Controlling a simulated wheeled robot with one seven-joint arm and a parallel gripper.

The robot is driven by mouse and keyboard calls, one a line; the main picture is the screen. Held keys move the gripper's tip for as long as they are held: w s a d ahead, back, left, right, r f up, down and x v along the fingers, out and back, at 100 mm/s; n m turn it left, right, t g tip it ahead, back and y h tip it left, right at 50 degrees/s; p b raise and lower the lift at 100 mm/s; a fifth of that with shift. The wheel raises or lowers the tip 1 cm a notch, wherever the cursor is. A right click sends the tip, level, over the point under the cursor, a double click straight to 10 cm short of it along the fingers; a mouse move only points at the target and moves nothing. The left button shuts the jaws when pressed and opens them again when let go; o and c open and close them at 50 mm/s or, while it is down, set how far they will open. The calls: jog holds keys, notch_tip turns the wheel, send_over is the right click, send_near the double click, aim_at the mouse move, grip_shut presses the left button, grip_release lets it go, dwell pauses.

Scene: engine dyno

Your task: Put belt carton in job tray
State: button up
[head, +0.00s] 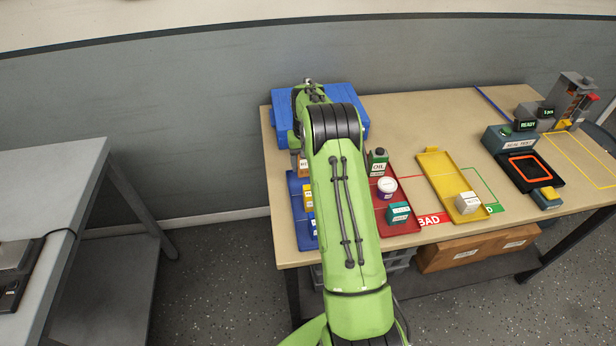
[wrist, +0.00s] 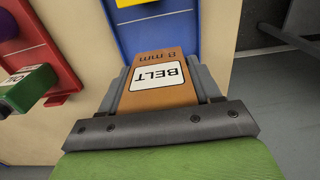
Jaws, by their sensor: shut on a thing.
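The belt carton (wrist: 155,78) is orange-brown with a white BELT label and an "8 mm" mark. My gripper (wrist: 160,85) is shut on it, one finger on each side. In the head view, my arm hides most of the gripper, and a small orange-brown patch shows left of the arm. In the wrist view, the carton is in front of a blue tray (wrist: 185,35); the height between them is hard to judge. The blue tray (head: 299,215) also shows left of my arm, with yellow cartons in it. No tray bears a readable job label.
A red tray (head: 408,228) holds an oil bottle (head: 378,162), a white tub (head: 387,187) and a teal box (head: 398,212). A yellow tray (head: 438,175) holds a pale box (head: 467,202). A blue bin (head: 350,100) stands behind. Machines occupy the right side.

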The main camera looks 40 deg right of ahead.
jog(key=shift+f+b, duration=0.35)
jog(key=shift+f, duration=1.8)
jog(key=o, duration=1.2)
notch_tip(320, 180, up, 12)
jog(key=shift+r+p, duration=0.1)
jog(key=shift+p, duration=1.15)
notch_tip(320, 180, up, 8)
jog(key=n+t, duration=0.1)
send_over(306, 172)
jog(key=a, duration=0.4)
jog(key=s+a+r+n+t, duration=0.2)
jog(key=s+a+r, duration=0.7)
jog(key=s+a, duration=0.2)
jog(key=s+a+t, duration=0.1)
jog(key=s+a, duration=0.1)
jog(key=s, duration=0.4)
jog(key=s+a+f+n, duration=0.1)
jog(key=s+a, duration=0.2)
jog(key=s, duration=0.3)
jog(key=s+a+f+n+t, duration=0.1)
jog(key=s+a, duration=0.1)
jog(key=s, duration=0.4)
jog(key=shift+s+a+f+t, duration=0.1)
jog(key=shift+a+f+t, duration=0.1)
jog(key=shift+t, duration=0.1)
